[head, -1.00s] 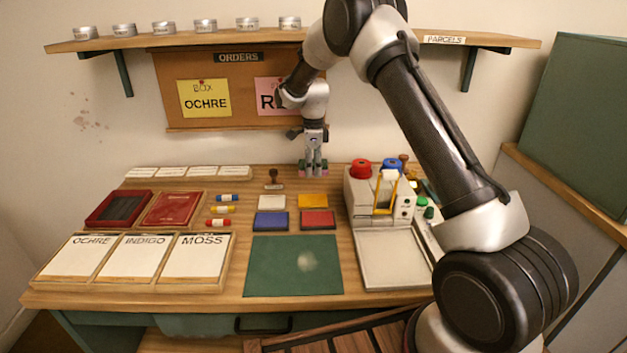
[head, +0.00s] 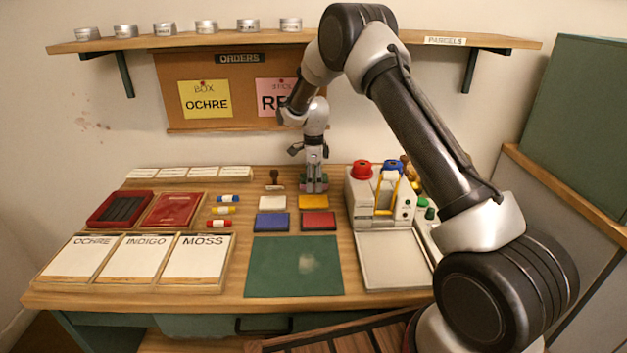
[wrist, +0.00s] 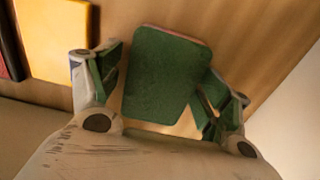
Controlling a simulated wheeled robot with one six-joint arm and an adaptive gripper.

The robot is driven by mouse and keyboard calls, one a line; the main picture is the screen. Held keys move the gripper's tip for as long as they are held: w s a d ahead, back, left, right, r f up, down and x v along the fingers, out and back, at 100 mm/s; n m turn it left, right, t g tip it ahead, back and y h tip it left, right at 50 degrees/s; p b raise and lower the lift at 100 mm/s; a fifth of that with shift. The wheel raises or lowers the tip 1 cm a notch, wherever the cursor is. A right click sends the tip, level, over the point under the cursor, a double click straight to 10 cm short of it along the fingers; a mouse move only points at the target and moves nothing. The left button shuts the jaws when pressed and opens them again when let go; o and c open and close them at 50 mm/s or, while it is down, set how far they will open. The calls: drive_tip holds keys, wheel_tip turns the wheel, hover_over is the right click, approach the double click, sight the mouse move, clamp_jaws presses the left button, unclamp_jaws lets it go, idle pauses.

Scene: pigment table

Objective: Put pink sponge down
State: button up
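The pink sponge shows mostly its green face in the wrist view (wrist: 165,75), with a thin pink edge along its far side. It lies between and beyond my fingertips, and a strip of wood shows between it and the left finger. In the head view the sponge (head: 313,187) is small and partly hidden by my fingers at the back of the table, just behind the yellow pad. My gripper (wrist: 162,85) points down over it with its fingers apart. The sponge looks to be at the tabletop; its underside is hidden.
The yellow pad (head: 313,202) is close in front of my gripper. A wooden-handled stamp (head: 274,178) stands to the left. The white machine with red and blue knobs (head: 377,205) stands close to the right. The green mat (head: 275,270) lies clear in front.

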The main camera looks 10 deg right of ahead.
sight(314, 177)
wheel_tip(314, 177, up, 8)
drive_tip(key=shift+f, duration=0.1)
idle(0.5)
